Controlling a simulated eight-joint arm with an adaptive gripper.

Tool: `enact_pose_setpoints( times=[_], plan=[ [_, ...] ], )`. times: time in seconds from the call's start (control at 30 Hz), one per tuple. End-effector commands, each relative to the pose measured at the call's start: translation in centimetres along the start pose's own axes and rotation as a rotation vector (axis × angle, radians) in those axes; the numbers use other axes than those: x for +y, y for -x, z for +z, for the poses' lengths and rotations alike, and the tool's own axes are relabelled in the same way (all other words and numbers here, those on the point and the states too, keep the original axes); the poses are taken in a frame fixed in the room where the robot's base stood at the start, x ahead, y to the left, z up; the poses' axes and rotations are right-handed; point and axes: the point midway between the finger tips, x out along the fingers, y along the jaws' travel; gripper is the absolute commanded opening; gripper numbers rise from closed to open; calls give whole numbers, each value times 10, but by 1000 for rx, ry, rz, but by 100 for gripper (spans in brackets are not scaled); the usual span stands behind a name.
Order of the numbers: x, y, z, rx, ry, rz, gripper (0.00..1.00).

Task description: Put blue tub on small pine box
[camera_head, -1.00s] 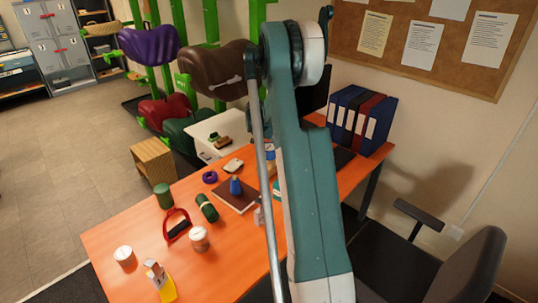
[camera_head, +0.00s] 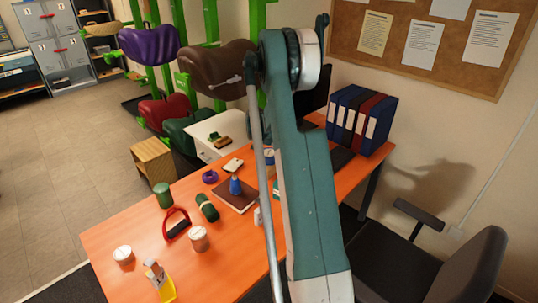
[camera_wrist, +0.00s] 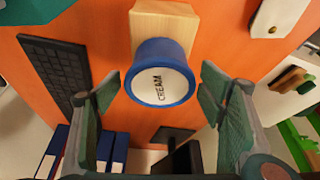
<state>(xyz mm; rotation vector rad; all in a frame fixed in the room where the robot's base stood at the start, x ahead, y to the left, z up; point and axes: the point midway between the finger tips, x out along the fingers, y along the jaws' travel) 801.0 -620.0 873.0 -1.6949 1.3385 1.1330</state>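The blue tub (camera_wrist: 160,55), with a white lid marked CREAM, is in the middle of the wrist view. The small pine box (camera_wrist: 165,22) shows behind its upper edge. The tub overlaps the box and appears to stand on it, though the contact is hidden. My gripper (camera_wrist: 158,88) is open, with a dark green finger on each side of the tub and a visible gap at both sides. In the head view my arm hides the gripper and most of this area.
The orange desk (camera_head: 120,225) holds a brown book (camera_head: 240,199) with a blue bottle, a green roll (camera_head: 207,208) and jars. A black keyboard (camera_wrist: 50,70) lies left of the tub in the wrist view. Binders (camera_head: 360,120) stand at the desk's far end. A chair (camera_head: 460,265) stands right.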

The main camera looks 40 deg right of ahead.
Motion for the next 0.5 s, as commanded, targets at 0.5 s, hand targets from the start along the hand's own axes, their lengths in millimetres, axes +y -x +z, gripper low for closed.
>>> enact_pose_setpoints(
  times=[0.5],
  plan=[
    [0, 5, -2, 0, 0, 0, 69]
  ],
)
